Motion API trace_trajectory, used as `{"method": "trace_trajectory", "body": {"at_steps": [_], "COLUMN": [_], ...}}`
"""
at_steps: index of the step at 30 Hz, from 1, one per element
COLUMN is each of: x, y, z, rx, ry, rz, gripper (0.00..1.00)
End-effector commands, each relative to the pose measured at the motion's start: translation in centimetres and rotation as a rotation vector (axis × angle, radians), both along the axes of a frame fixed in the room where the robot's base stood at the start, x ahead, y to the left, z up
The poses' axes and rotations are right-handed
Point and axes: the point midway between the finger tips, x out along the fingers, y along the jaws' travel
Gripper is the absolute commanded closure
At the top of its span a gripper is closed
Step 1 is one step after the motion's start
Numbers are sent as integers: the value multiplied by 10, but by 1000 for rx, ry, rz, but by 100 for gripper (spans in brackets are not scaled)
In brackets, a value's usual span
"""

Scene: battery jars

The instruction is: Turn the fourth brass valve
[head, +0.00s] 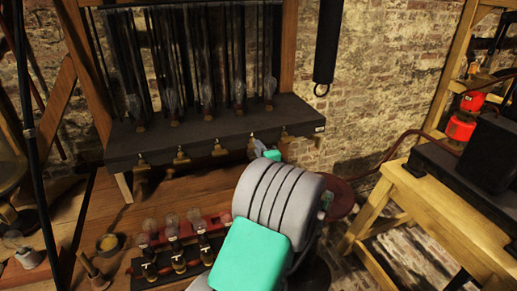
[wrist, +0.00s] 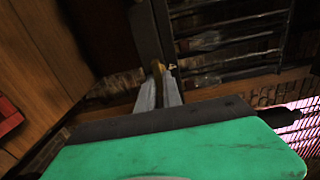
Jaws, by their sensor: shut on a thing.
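A row of brass valves runs along the front edge of the dark shelf (head: 120,147) in the head view. The first (head: 143,163), second (head: 181,157) and third (head: 219,149) from the left show plainly. My gripper (head: 257,149) is at the fourth place from the left, and its tips and arm mostly hide that valve. In the wrist view my gripper (wrist: 166,80) has its grey fingers close together on a small brass piece (wrist: 157,68), the fourth valve. How far the valve is turned cannot be seen.
Below, a red rack (head: 185,228) with small bulbs sits on the wooden bench (head: 85,225) beside my arm. A wooden table (head: 425,195) with dark boxes stands at right.

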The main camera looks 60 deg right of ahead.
Motion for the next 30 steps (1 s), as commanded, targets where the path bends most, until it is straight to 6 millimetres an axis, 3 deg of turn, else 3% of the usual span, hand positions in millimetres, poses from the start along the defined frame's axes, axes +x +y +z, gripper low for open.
{"method": "trace_trajectory", "body": {"at_steps": [9,10,17,25,30], "x": [0,0,0,-2,-20], "y": [-1,-1,-1,1,18], "z": [3,3,2,0,-2], "rx": [-5,-5,-2,-1,-2], "ry": [-4,-4,-2,-1,-1], "rz": [0,0,0,-1,-5], "gripper": [100,88,69,68,68]}}
